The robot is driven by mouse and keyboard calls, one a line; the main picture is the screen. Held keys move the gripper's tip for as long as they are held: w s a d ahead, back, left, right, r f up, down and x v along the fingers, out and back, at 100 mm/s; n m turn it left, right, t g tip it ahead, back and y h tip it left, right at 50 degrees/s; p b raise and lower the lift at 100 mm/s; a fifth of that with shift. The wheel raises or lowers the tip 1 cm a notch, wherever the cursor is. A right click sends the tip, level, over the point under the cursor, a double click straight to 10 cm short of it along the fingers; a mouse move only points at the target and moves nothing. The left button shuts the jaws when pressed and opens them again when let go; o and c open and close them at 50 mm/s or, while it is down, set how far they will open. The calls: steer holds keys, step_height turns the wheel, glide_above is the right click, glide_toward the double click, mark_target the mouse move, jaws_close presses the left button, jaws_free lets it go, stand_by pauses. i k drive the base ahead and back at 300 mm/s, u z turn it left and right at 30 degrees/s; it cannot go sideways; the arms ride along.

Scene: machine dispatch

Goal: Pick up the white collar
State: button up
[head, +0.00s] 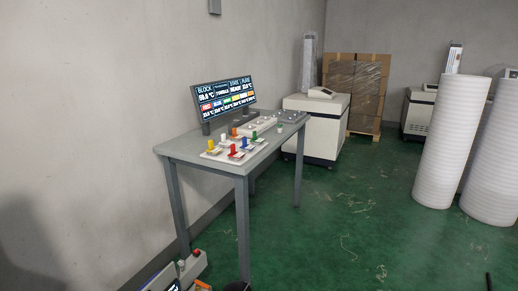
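A grey table (190,149) stands against the left wall. On its top is a pale board (212,156) with small coloured pieces, among them a yellow piece (211,143), a red piece (232,150), a blue piece (243,143) and a green piece (254,136). A small white piece (222,142) shows among them, but it is too small to tell whether it is the white collar. Another small pale piece with green (280,128) stands apart to the right. My gripper is not in view.
A monitor (224,99) stands at the table's back, with a grey box (290,116) at its far end. A white cabinet (314,128), wrapped cartons (355,88) and white rolls (450,140) stand beyond. A device (190,268) is low at bottom left. The green floor (350,220) right of the table is clear.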

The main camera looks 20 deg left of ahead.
mark_target(224, 144)
steer(key=u, duration=0.1)
steer(key=i, duration=1.15)
steer(key=u, duration=0.35)
steer(key=i, duration=1.75)
steer(key=u, duration=0.2)
